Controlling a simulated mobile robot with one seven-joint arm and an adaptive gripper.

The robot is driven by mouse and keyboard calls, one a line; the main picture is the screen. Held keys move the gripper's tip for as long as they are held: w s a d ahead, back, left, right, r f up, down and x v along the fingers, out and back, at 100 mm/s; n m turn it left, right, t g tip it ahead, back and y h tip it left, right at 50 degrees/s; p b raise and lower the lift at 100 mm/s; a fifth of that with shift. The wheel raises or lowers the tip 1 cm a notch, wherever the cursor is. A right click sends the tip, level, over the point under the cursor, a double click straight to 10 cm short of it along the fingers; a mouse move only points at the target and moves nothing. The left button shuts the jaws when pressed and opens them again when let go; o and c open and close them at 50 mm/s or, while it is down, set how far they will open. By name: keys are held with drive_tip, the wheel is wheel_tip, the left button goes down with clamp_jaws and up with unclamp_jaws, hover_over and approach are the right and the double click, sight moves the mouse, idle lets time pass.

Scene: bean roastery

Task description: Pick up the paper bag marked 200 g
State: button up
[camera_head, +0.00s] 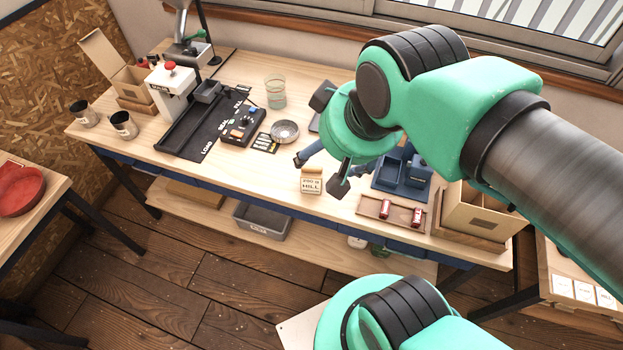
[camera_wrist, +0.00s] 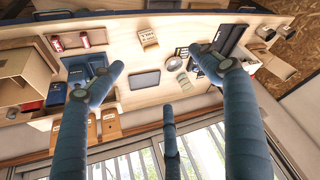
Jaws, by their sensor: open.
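A small tan paper bag (camera_head: 311,182) stands near the front edge of the workbench. Its label has a small upper line too blurred to read surely and a larger word like "HILL"; I cannot confirm 200 g. It also shows upright in the wrist view (camera_wrist: 148,39), at the top middle. My gripper (camera_head: 318,150) is open and empty above the bench, just behind and above the bag in the head view. Its dark fingertips are spread. In the wrist view my gripper (camera_wrist: 158,75) has its blue-grey fingers wide apart, with the bag beyond them, untouched.
Right of the bag are a wooden tray (camera_head: 372,208) with red items, a blue holder (camera_head: 388,183) and an open carton (camera_head: 480,212). Left are a glass (camera_head: 275,91), a metal dish (camera_head: 285,132), a control box (camera_head: 243,124) and a black mat (camera_head: 189,136).

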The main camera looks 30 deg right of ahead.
drive_tip(key=m+g+p, duration=0.1)
drive_tip(key=m+g, duration=0.5)
hover_over(312, 167)
wheel_tip(312, 167, down, 24)
drive_tip(key=shift+f, duration=0.5)
drive_tip(key=shift+f, duration=0.1)
drive_tip(key=shift+f+b, duration=0.55)
drive_tip(key=shift+f, duration=3.6)
